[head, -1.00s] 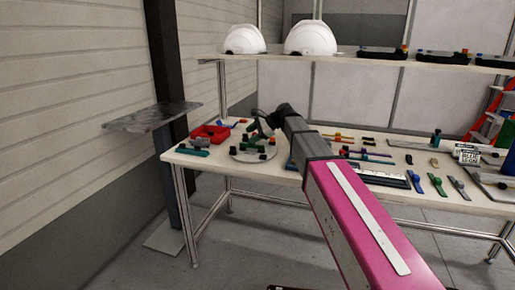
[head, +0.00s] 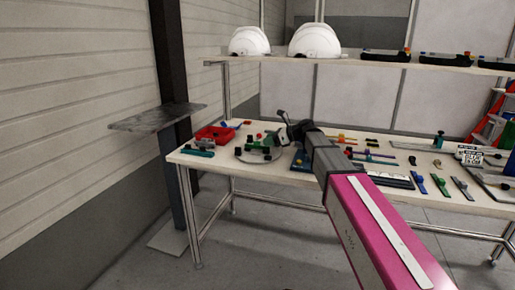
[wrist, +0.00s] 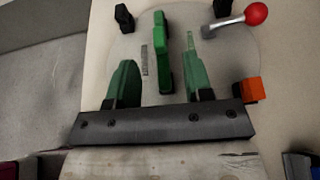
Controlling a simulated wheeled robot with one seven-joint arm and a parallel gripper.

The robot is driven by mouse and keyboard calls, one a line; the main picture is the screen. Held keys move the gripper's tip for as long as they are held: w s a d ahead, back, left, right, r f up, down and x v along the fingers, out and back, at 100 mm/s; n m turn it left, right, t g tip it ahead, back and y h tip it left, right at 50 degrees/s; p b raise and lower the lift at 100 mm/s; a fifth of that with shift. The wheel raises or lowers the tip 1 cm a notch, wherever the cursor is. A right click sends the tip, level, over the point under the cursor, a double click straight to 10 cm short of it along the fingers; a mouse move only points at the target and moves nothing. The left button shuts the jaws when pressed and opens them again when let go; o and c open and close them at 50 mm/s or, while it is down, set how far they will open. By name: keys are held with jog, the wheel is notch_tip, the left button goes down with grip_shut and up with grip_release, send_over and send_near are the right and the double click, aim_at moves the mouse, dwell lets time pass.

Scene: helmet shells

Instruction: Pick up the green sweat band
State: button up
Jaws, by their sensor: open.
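The green sweat band (wrist: 162,55) shows in the wrist view as a narrow green strip lying lengthwise on a pale round plate (wrist: 236,62). My gripper (wrist: 166,66) is open, with a green finger on either side of the strip and apart from it. A dark bolted bar joins the finger bases and hides what lies behind it. In the head view my gripper (head: 270,141) is over the round plate at the bench's left end, and I cannot clearly separate the band from the fingers there.
Black blocks (wrist: 123,18), a red-knobbed lever (wrist: 255,13) and an orange block (wrist: 252,90) stand around the plate. A red bin (head: 214,134) is left of it on the bench (head: 215,168). White helmets (head: 314,40) sit on the shelf above.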

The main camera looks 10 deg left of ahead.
aim_at(259, 142)
jog(key=x, duration=0.5)
jog(key=shift+a+f, duration=0.1)
jog(key=shift+a, duration=0.25)
grip_shut()
